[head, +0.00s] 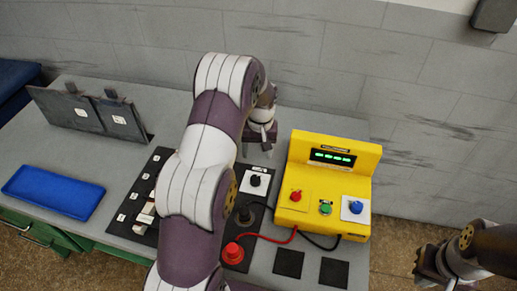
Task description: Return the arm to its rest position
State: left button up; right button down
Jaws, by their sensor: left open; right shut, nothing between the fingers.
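My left arm reaches in from the bottom middle across the table. Its gripper (261,147) points down over the table, just left of the yellow control box, above a black knob on a white plate (255,181). It is open, and I see nothing in it. Whether its fingers touch anything is hard to tell, as they are small and partly hidden by the arm. My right gripper (425,272) is at the lower right, beyond the table's right edge over the floor. It is shut and empty.
The yellow box (330,160) has a green display and red, green and blue buttons. A red plug (233,253) with a red cable sits before it. A blue tray (53,192), a black labelled board (130,215) and grey upright panels (90,112) are left. A wall stands behind.

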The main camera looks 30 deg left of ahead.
pick_arm(q)
jog(key=s+d+r+m, duration=0.2)
jog(key=s+d, duration=0.1)
jog(key=s, duration=0.4)
jog(key=s+d+r+m+t, duration=0.1)
jog(key=s+d+r, duration=0.2)
jog(key=s, duration=0.4)
jog(key=s+d+r+m+b, duration=0.1)
jog(key=s+d+r+m, duration=0.1)
jog(key=s+d, duration=0.3)
jog(key=shift+s+d+r+m+t+h, duration=0.2)
jog(key=shift+s+r+m+t+h, duration=0.1)
jog(key=shift+s, duration=0.6)
jog(key=shift+w+f, duration=0.1)
jog(key=shift+w, duration=0.05)
